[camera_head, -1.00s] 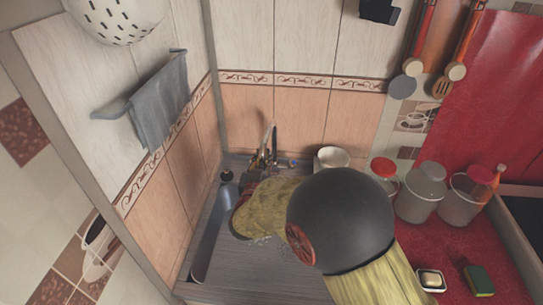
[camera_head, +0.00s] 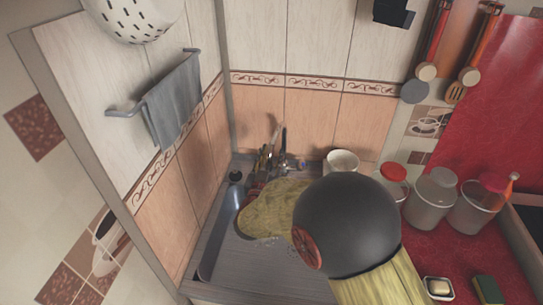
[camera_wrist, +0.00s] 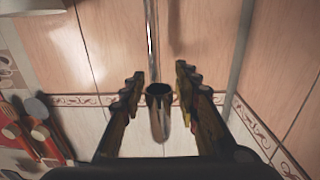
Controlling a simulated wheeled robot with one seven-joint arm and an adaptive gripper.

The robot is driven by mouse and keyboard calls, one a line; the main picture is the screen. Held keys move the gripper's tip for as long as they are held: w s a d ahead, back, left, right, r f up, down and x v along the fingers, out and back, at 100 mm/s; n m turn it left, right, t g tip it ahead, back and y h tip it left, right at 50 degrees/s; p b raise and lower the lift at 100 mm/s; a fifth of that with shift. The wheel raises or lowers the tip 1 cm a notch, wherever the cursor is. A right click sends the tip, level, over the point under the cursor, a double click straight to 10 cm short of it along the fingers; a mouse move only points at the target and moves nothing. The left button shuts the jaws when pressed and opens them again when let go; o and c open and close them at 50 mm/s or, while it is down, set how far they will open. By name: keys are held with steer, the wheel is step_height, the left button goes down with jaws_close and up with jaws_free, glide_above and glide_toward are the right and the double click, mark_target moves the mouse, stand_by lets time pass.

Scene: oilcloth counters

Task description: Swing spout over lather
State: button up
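The chrome spout (camera_wrist: 158,115) shows in the wrist view, its open round end pointing toward the camera. My gripper (camera_wrist: 158,88) is open, with one finger on each side of the spout and visible gaps between. In the head view the tap (camera_head: 283,155) stands at the back of the sink corner, and my gripper's fingers (camera_head: 263,165) are beside it, mostly hidden by my arm. The sink basin (camera_head: 216,235) shows as a bluish-grey strip on the left. I cannot make out the lather clearly; my arm covers much of the sink area.
A white mug (camera_head: 342,160) stands right of the tap. Red-lidded and grey-lidded jars (camera_head: 430,197) stand farther right. A soap dish (camera_head: 438,288) and a sponge (camera_head: 488,290) lie at the front right. A towel on a rail (camera_head: 172,100) hangs on the left wall.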

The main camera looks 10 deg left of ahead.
stand_by(0.3)
steer(key=s, duration=1.2)
steer(key=shift+a, duration=0.4)
steer(key=shift+c, duration=0.4)
